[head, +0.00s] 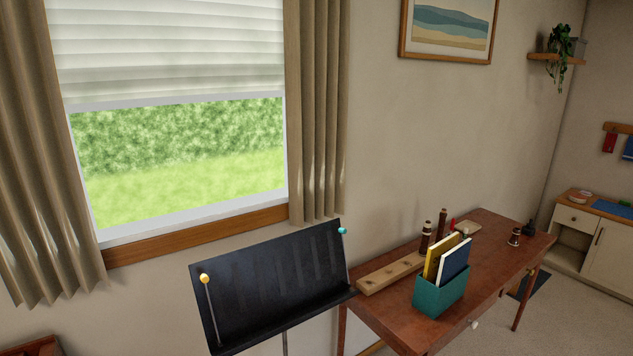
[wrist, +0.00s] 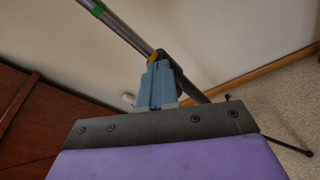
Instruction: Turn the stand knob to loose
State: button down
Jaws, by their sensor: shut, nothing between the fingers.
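The music stand's black desk (head: 270,285) shows in the head view, tilted back, with the top of its pole below. In the wrist view the silver stand pole (wrist: 125,30) runs diagonally from upper left, with a green band near the top. A dark collar (wrist: 168,58) with a small yellow part (wrist: 153,57) sits on the pole; this looks like the stand knob area. My gripper (wrist: 158,68) has blue fingers, shut and empty, with tips at or just before the collar. Contact cannot be told. The fingers partly hide the collar, and the knob's setting is unclear.
A stand leg (wrist: 288,146) spreads over the carpet at right. Brown wooden furniture (wrist: 40,115) fills the wrist view's left. In the head view, a wooden desk (head: 490,250) with a teal book box (head: 440,292) stands right of the music stand. A curtained window (head: 180,150) is behind.

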jog(key=shift+s+a+p, duration=0.3)
jog(key=shift+s, duration=0.55)
jog(key=shift+r, duration=0.1)
jog(key=v, duration=0.2)
jog(key=p+v, duration=0.1)
jog(key=v, duration=0.1)
jog(key=p+v, duration=0.1)
jog(key=shift+s+d+f, duration=0.25)
jog(key=shift+s, duration=0.15)
dwell(0.3)
jog(key=shift+a, duration=0.1)
